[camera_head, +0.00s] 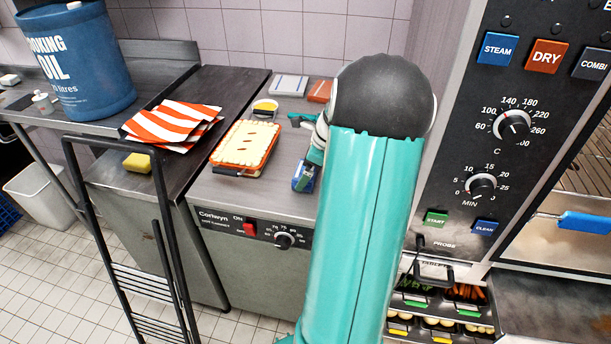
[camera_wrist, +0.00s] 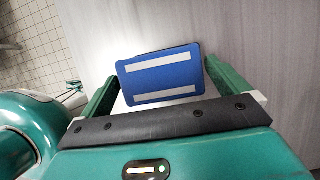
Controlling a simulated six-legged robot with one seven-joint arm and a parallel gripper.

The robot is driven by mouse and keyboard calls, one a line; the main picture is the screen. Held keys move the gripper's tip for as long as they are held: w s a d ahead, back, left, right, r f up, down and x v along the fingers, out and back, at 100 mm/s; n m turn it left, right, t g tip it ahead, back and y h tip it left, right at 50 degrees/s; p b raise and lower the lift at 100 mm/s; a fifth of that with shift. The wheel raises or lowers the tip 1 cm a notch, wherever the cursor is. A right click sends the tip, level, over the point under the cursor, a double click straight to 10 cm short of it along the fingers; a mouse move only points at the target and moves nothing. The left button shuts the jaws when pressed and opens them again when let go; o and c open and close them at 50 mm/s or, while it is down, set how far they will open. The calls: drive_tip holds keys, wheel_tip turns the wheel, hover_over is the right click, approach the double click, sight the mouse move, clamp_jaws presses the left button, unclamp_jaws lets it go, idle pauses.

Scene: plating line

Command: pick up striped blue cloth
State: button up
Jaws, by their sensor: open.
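The blue cloth with white stripes (camera_head: 304,180) lies folded on the steel counter near its front edge, beside my arm. In the wrist view the cloth (camera_wrist: 158,84) shows as a small dark blue rectangle with two pale stripes. My gripper (camera_wrist: 160,72) is open, with one green finger at each side of the cloth. No grip on it shows. I cannot tell the height of the fingers above the counter. In the head view my arm hides much of the gripper and part of the counter.
An orange dish of pale food (camera_head: 247,146) stands left of the blue cloth. An orange-and-white striped cloth (camera_head: 175,125) and a yellow sponge (camera_head: 137,162) lie farther left. Grey (camera_head: 288,85) and orange (camera_head: 320,92) flat items lie behind. An oven panel (camera_head: 480,130) rises at right.

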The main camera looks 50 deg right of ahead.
drive_tip(key=shift+w+a+f, duration=0.1)
drive_tip(key=shift+w+f, duration=0.1)
drive_tip(key=shift+f, duration=0.4)
drive_tip(key=c, duration=0.8)
drive_tip(key=shift+r, duration=0.15)
drive_tip(key=shift+r, duration=0.55)
drive_tip(key=s+a+r, duration=0.1)
drive_tip(key=r, duration=0.1)
drive_tip(key=s+a+r, duration=0.1)
drive_tip(key=r, duration=0.2)
drive_tip(key=s+a+r, duration=0.1)
drive_tip(key=r, duration=0.1)
drive_tip(key=shift+s+r, duration=0.35)
drive_tip(key=shift+s, duration=0.05)
drive_tip(key=s+a+r, duration=0.4)
drive_tip(key=s+a, duration=0.1)
drive_tip(key=s, duration=0.2)
drive_tip(key=shift+s+a, duration=0.2)
